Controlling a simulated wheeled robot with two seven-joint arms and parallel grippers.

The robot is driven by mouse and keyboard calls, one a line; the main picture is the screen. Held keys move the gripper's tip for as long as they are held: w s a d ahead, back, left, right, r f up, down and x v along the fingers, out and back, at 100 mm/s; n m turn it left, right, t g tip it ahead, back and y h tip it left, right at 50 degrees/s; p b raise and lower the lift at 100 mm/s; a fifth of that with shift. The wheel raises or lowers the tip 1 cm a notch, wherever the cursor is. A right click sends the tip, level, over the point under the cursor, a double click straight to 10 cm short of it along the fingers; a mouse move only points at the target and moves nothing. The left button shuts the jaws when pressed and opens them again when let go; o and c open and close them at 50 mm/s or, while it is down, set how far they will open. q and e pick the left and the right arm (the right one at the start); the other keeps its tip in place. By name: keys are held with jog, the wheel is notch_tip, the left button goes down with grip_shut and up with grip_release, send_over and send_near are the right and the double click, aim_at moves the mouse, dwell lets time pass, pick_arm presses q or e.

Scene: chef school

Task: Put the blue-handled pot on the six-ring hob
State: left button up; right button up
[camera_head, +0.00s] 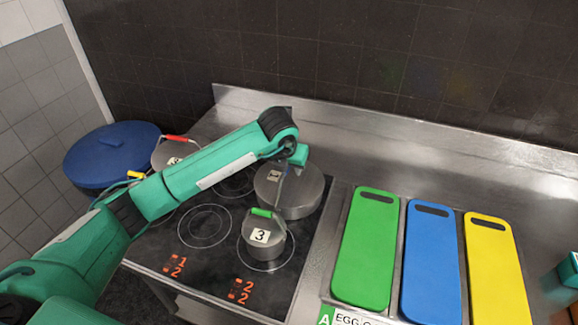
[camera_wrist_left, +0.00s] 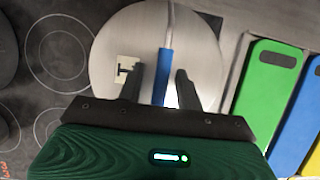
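The blue-handled pot (camera_head: 307,198) is a wide steel pot with a flat lid and a label, at the back right of the black hob (camera_head: 190,252). In the left wrist view its lid (camera_wrist_left: 115,42) fills the top middle, with the blue handle (camera_wrist_left: 164,66) on it. My left gripper (camera_head: 290,172) is over this pot. In the left wrist view the gripper (camera_wrist_left: 160,82) has its fingers apart, one each side of the blue handle, with gaps visible. The pot's base is partly hidden. I cannot make out my right gripper.
A small green-handled pot (camera_head: 263,238) labelled 3 stands in front. Green (camera_head: 366,250), blue (camera_head: 432,265) and yellow (camera_head: 497,270) boards lie right. The hob's front-left ring is clear.

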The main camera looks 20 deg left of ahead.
pick_arm(q)
jog(key=shift+r, duration=0.15)
jog(key=shift+r, duration=0.15)
jog(key=b+v, duration=0.2)
jog(key=v, duration=0.8)
jog(key=shift+s+r, duration=0.15)
jog(key=shift+r, duration=0.2)
jog(key=shift+s+r, duration=0.2)
jog(key=shift+r, duration=0.25)
